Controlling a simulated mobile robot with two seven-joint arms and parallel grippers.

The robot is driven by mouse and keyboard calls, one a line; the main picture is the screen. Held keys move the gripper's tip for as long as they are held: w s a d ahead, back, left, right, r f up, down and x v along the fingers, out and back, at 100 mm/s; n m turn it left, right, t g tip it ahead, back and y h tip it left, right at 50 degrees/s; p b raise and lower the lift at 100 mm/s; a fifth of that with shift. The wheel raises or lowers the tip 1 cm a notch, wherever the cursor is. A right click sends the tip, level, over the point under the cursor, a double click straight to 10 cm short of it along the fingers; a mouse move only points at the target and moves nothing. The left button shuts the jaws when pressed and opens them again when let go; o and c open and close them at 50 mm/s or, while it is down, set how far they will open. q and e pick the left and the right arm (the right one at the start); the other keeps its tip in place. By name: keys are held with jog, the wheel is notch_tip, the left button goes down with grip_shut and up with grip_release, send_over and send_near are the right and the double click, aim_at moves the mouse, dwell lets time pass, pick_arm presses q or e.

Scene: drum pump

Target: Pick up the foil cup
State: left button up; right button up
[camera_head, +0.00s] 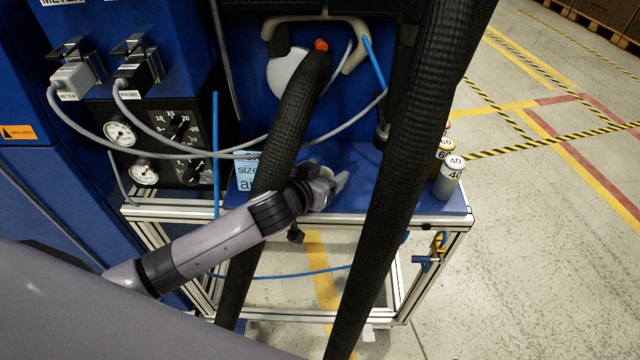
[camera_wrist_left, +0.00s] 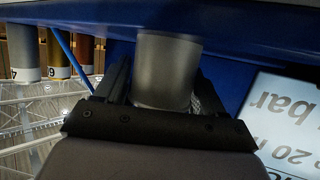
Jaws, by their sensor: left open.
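I cannot make out the cup in the head view, where the hand and hoses cover that area. My right gripper is not in view.
Black ribbed hoses (camera_head: 398,150) cross in front of the blue bench (camera_head: 415,203). Cans marked 40 (camera_head: 449,180) and 60 stand at its right end. A printed card (camera_head: 246,171) stands left of the hand.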

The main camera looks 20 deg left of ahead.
pick_arm(q)
jog(key=c, duration=0.7)
jog(key=shift+r, duration=0.15)
